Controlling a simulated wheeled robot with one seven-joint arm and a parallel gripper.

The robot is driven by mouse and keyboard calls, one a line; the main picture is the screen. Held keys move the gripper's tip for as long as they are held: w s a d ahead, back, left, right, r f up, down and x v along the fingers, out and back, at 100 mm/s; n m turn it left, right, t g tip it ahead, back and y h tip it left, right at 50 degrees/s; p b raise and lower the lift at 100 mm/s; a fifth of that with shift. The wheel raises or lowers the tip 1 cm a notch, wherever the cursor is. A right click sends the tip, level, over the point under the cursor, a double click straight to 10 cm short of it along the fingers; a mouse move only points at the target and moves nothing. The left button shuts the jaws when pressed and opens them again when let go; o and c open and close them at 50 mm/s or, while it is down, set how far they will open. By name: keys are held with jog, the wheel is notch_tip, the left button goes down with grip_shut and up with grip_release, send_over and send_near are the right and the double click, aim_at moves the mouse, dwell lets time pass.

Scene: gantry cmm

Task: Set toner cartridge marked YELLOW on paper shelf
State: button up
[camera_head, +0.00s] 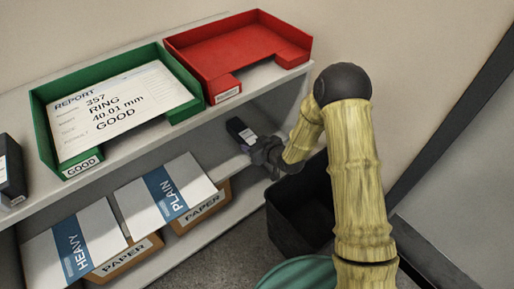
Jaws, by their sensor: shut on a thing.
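A dark toner cartridge (237,127) with a small white label is at the right end of the lower compartment, behind and left of my gripper. The label is too small to read. My gripper (258,151) reaches in from the right and is shut on the cartridge; the fingers are largely hidden. The paper shelf (243,207) is the lower board, holding paper stacks. I cannot tell whether the cartridge touches the board.
Paper stacks marked HEAVY (75,246) and PLAIN (165,192) sit left of my gripper. Above are a green GOOD tray (43,123) and a red tray (240,50). A dark labelled box (10,170) stands far left. A black bin (300,205) is below my arm.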

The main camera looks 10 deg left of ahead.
aim_at(240, 133)
jog(key=shift+w+a+f+b, duration=0.15)
jog(key=shift+w+a+b, duration=0.2)
jog(key=shift+w+a, duration=1.05)
jog(key=shift+w+a+f+b, duration=0.15)
jog(key=shift+w+a+b, duration=0.2)
jog(key=shift+w+a, duration=1.05)
jog(key=shift+s+a+f+b, duration=0.1)
jog(key=shift+s+f+b, duration=0.1)
jog(key=shift+f+b, duration=0.9)
jog(key=shift+f+p, duration=0.25)
jog(key=shift+p, duration=0.05)
jog(key=o, duration=1.4)
jog(key=shift+c, duration=0.2)
jog(key=shift+o, duration=0.4)
jog(key=shift+f, duration=0.1)
jog(key=shift+s, duration=0.1)
jog(key=shift+p+v, duration=2.75)
jog(key=shift+v, duration=3.75)
